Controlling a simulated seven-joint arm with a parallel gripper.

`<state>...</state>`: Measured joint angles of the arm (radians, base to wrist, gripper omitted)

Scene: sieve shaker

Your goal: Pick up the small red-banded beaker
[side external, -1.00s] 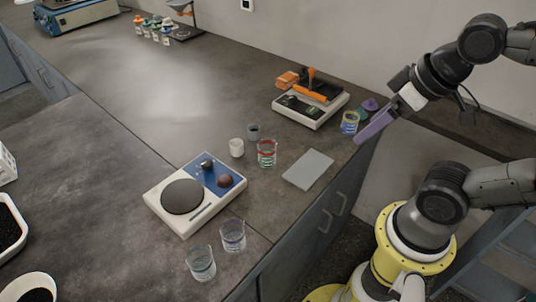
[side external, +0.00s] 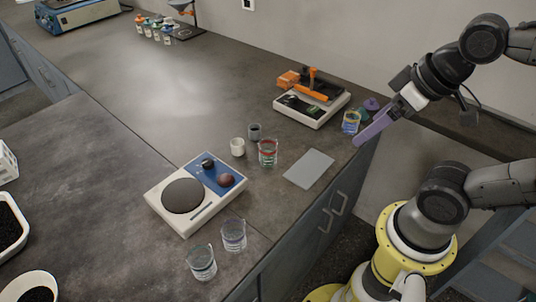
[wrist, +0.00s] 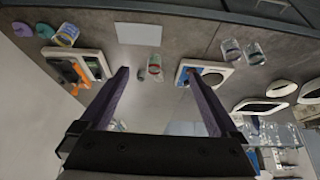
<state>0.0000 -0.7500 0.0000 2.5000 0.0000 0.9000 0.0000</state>
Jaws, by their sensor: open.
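The small red-banded beaker (side external: 268,153) stands upright on the dark bench, left of a flat grey plate, in the side external view. It is clear glass with a red band near the rim. In the wrist view the beaker (wrist: 154,66) shows between the two purple fingers, farther off than the fingertips. My gripper (side external: 360,141) is open and empty, in the air by the bench's right edge, well to the right of the beaker. Its fingers (wrist: 156,71) are spread wide in the wrist view.
A white cup (side external: 237,147) and a grey cup (side external: 254,132) stand close left of the beaker. A blue-and-white hotplate device (side external: 213,204) is at lower left, with two beakers in front. A balance-like device (side external: 325,112) and a blue-yellow beaker (side external: 351,122) stand behind right. The grey plate (side external: 309,168) lies flat.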

